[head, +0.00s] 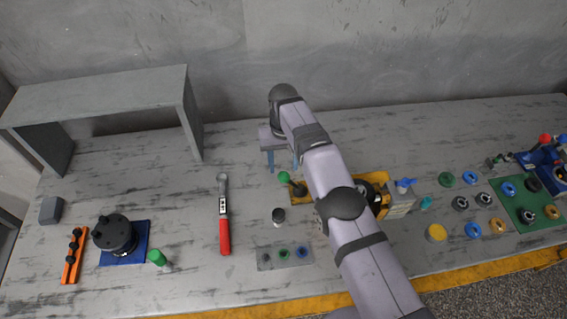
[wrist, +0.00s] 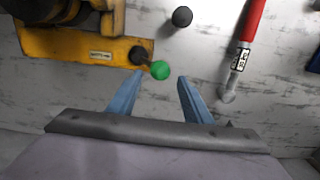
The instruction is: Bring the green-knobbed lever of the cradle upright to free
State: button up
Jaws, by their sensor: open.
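The green-knobbed lever (head: 284,177) sticks out from the left end of the yellow cradle (head: 377,178). In the wrist view its green knob (wrist: 160,70) lies beyond the fingertips, nearer the left finger, and its short dark stem leads back to the yellow cradle (wrist: 100,48). The lever looks tilted away from the cradle, but its exact angle is hard to tell. My gripper (head: 283,167) is open and empty, with blue fingers just behind and left of the knob. It also shows in the wrist view (wrist: 160,80), apart from the knob. My arm hides much of the cradle.
A red-handled wrench (head: 224,215) lies left of the cradle. A dark-capped cylinder (head: 278,216) and a grey plate (head: 285,254) stand in front. Several rings and fittings lie right, by a green mat (head: 525,205). A grey shelf (head: 100,92) stands back left.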

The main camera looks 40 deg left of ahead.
aim_at(284, 174)
jog(key=shift+f+b, duration=3.35)
jog(key=shift+f, duration=0.3)
jog(key=c, duration=0.5)
jog(key=shift+r, duration=0.1)
